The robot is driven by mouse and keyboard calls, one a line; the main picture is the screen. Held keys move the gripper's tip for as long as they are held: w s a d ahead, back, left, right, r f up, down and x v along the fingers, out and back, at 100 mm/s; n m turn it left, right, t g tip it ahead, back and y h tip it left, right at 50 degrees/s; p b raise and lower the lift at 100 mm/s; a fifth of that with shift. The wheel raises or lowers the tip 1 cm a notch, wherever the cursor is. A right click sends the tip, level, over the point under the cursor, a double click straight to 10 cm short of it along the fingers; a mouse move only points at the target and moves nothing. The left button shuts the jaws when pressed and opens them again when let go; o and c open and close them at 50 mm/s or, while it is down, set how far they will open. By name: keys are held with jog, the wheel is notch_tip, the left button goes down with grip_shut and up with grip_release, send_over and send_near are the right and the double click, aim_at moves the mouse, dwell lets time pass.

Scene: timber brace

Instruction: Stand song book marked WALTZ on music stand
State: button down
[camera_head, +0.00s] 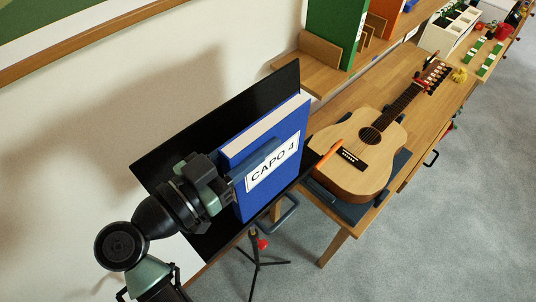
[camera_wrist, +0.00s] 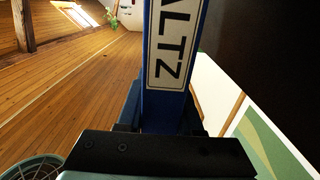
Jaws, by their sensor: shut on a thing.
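The blue song book (camera_head: 283,137) stands tilted in front of the black music stand (camera_head: 165,152) in the head view. Its cover label reads CAPO 4. In the wrist view its blue spine (camera_wrist: 172,102) faces me, with a label showing the letters ALTZ; the start of the word is cut off. My gripper (camera_head: 238,172) is shut on the book from its spine side, with a finger across the cover. The fingers also show on both sides of the spine in the wrist view (camera_wrist: 162,118). I cannot tell whether the book's lower edge touches the stand's ledge.
A green book (camera_head: 335,30) and an orange one (camera_head: 383,14) stand on the shelf behind. The wall is close behind the stand.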

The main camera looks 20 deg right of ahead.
jog(key=shift+w+a+f+b, duration=0.15)
jog(key=shift+w+b, duration=0.2)
jog(key=shift+w, duration=0.05)
jog(key=shift+w+a+f+b, duration=0.1)
jog(key=shift+w+f+b, duration=0.05)
jog(key=shift+w+b, duration=0.2)
jog(key=shift+f, duration=1.1)
jog(key=shift+c, duration=2.4)
grip_release()
jog(key=shift+f, duration=0.1)
